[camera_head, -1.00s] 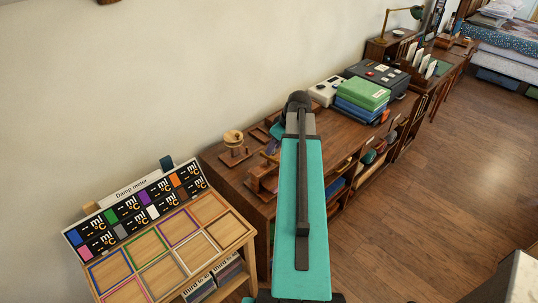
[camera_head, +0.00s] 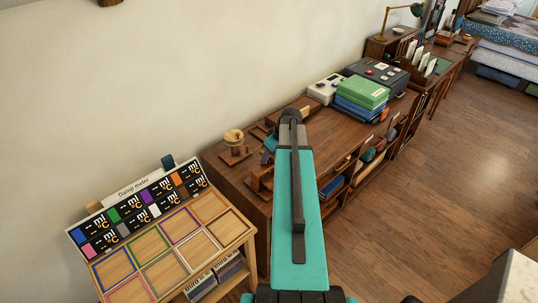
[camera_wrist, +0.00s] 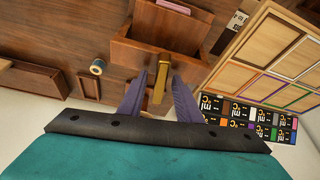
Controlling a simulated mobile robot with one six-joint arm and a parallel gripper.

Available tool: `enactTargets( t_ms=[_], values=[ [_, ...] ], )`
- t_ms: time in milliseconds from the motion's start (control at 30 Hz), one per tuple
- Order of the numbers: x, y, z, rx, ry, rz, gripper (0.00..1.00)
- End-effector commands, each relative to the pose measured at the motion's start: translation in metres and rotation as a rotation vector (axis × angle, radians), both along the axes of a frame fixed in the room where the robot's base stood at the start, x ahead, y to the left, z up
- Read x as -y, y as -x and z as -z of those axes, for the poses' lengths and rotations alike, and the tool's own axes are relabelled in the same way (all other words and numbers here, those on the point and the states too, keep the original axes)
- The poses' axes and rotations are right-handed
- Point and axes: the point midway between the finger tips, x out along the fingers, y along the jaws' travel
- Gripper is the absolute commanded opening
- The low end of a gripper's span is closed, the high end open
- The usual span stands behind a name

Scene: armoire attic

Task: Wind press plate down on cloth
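In the wrist view, my gripper (camera_wrist: 160,84) has two purple-grey fingers standing apart. A narrow brass-coloured bar (camera_wrist: 160,76) shows between them, with gaps visible on both sides. The bar is at the near edge of an open brown wooden box or frame (camera_wrist: 124,50). I cannot tell whether this is the press. In the head view, a wooden piece (camera_head: 262,180) stands at the desk's near left end, partly behind my arm. A wooden stand with a round top (camera_head: 234,138) is left of it. No press plate or cloth can be clearly made out.
A light wooden rack (camera_head: 235,230) with coloured frames and a label board (camera_head: 135,210) stands left of the desk. A blue-rimmed spool (camera_wrist: 97,67) lies left of my fingers in the wrist view. Green and blue boxes (camera_head: 363,92) and a grey case (camera_head: 378,74) stand farther along the desk.

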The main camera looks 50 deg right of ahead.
Motion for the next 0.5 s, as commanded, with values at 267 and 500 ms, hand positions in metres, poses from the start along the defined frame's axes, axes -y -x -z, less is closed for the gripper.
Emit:
enactTargets(
  t_ms=[267,500],
  values=[
    [0.0000,0.0000,0.0003,0.000,0.000,0.000,0.26],
    [0.0000,0.0001,0.0001,0.000,0.000,0.000,0.00]
  ],
)
